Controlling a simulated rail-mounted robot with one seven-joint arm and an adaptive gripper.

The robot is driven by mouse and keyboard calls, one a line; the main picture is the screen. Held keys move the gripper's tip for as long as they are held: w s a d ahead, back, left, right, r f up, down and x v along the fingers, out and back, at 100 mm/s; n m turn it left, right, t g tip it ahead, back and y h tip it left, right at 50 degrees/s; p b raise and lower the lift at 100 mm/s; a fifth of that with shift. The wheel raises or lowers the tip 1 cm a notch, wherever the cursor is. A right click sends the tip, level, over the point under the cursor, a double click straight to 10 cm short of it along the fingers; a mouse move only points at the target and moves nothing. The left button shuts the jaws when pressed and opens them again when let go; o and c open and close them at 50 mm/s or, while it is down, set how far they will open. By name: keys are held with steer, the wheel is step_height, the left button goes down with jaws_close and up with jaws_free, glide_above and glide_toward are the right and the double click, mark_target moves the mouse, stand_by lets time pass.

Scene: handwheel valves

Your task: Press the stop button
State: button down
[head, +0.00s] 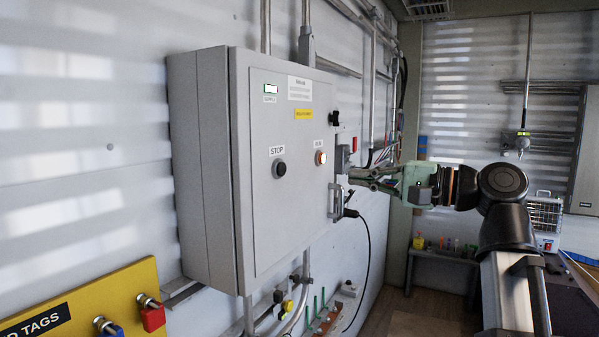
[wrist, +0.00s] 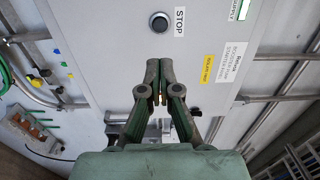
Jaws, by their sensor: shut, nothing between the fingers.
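The grey control box (head: 262,225) is on the wall in the head view. Its black round stop button (head: 280,169) sits under a white STOP label (head: 277,150). In the wrist view the stop button (wrist: 159,23) shows whole near the top, beside its label (wrist: 179,22). My gripper (head: 354,177) is at the right edge of the box in the head view, to the right of the button. In the wrist view my gripper (wrist: 160,66) is shut and empty, its fingertips below the button and apart from it.
A lit round lamp (head: 320,158) is on the box's front, right of the stop button. A black knob (head: 334,118) and a metal handle (head: 337,203) are by its right edge. A yellow tag board (head: 85,312) is at lower left. Pipes and a hanging cable run near the box.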

mark_target(283, 169)
steer(key=shift+a, duration=0.15)
steer(key=p+x, duration=0.4)
steer(key=x, duration=1)
steer(key=shift+p, duration=0.3)
